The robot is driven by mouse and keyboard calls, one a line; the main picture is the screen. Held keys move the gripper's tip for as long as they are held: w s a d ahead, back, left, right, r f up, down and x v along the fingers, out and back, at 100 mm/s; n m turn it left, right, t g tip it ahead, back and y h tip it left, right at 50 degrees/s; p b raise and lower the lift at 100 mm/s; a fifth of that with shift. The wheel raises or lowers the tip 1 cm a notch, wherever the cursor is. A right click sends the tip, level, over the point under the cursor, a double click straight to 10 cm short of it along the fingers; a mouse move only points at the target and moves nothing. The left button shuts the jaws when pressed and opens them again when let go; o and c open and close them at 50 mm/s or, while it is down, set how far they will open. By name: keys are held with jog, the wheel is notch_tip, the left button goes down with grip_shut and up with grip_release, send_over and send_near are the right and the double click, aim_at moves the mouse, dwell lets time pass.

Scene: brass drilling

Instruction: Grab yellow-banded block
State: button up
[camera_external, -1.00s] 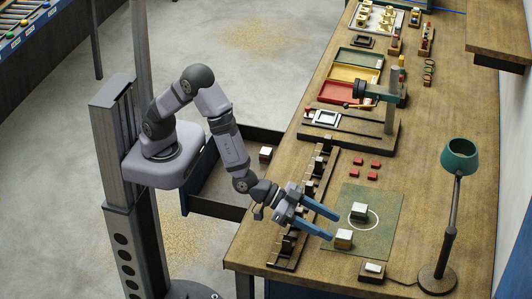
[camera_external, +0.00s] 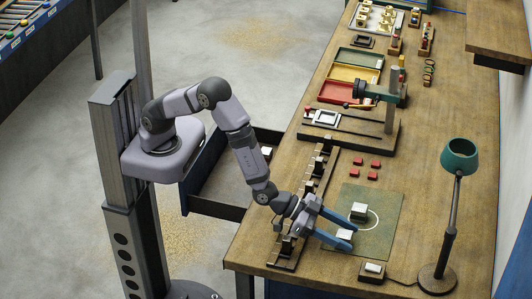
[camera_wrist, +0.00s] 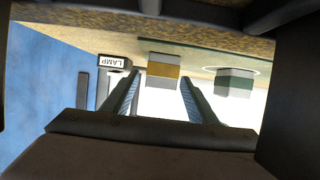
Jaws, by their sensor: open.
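The yellow-banded block (camera_wrist: 164,71) shows in the wrist view just beyond and between my fingertips, with a yellow-brown band between pale layers. In the external view this block (camera_external: 344,234) stands at the near edge of the green mat (camera_external: 380,203), partly hidden by my fingers. My gripper (camera_external: 346,237) is open, with its blue fingers low over the mat and pointing at the block. In the wrist view my gripper (camera_wrist: 160,82) has one finger on each side of the block's line, with nothing held. I cannot tell whether either finger touches it.
A green-banded block (camera_wrist: 235,81) stands close by on the mat, inside a white circle; it also shows in the external view (camera_external: 359,211). The lamp switch box (camera_external: 373,271) and green lamp (camera_external: 459,158) are right. Red pieces (camera_external: 368,167) lie behind; a slotted rail (camera_external: 306,203) is left.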

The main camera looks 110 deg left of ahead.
aim_at(345, 234)
jog(key=c, duration=1.3)
jog(key=shift+w+r, duration=0.1)
jog(key=shift+r, duration=0.05)
grip_shut()
jog(key=shift+r, duration=0.55)
notch_tip(345, 234, up, 9)
jog(key=shift+f+b, duration=0.1)
jog(key=shift+b, duration=0.45)
